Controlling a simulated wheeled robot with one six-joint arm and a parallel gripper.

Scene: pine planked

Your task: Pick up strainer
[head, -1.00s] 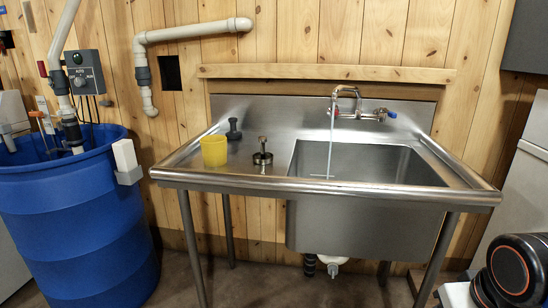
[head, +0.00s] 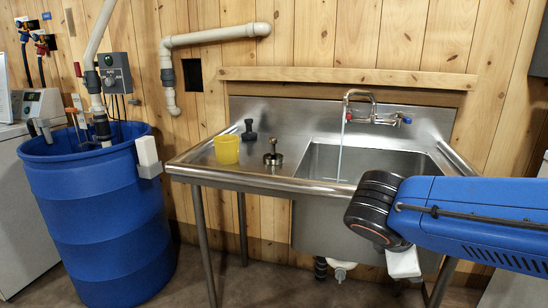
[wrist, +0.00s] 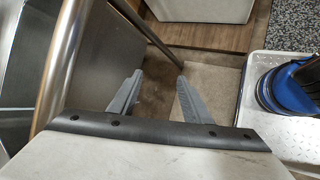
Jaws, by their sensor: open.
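The strainer (head: 273,155) looks like a small metal cup with an upright knob. It stands on the steel drainboard just left of the sink basin in the head view. It is not in the wrist view. My gripper (wrist: 158,90) shows in the wrist view with its two grey fingers spread apart and nothing between them. It is beside the sink's steel rim and leg, above the floor, away from the strainer. In the head view my blue arm reaches in from the right, in front of the sink; the fingers cannot be made out there.
A yellow cup (head: 226,150) and a dark knobbed object (head: 249,130) stand left of and behind the strainer. The faucet (head: 362,110) runs water into the sink basin (head: 330,160). A large blue barrel (head: 95,215) stands left of the sink. The front left drainboard is clear.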

